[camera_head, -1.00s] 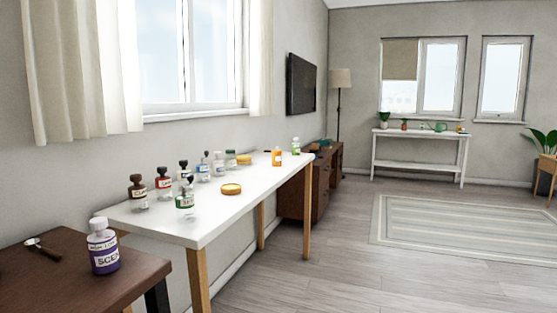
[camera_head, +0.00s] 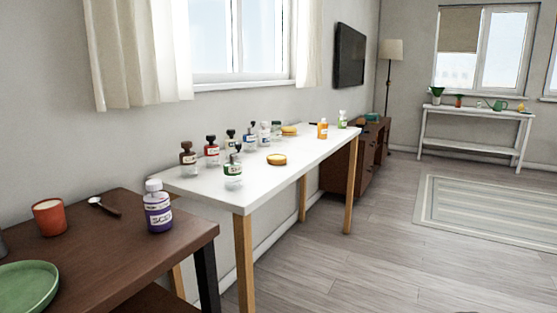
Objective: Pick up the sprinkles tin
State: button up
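I cannot make out a thing that is clearly the sprinkles tin. On the white table (camera_head: 285,173) a low round yellow-topped container (camera_head: 277,160) stands near the middle, and a similar yellow one (camera_head: 289,131) stands further back. Several small dark-capped bottles with labels, such as a green-labelled one (camera_head: 233,171), stand at the table's near end. An orange bottle (camera_head: 322,129) and a green-and-white bottle (camera_head: 342,119) stand at its far end. My gripper is not in view.
A dark brown table (camera_head: 110,240) at the near left holds a purple-labelled jar (camera_head: 158,210), a spoon (camera_head: 103,206), an orange-red cup (camera_head: 49,217) and a green plate (camera_head: 27,287). A low cabinet (camera_head: 338,172) stands beyond the white table. The floor on the right is open.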

aim_at(322, 132)
jog(key=z, duration=0.45)
jog(key=i, duration=1.8)
jog(key=u, duration=0.1)
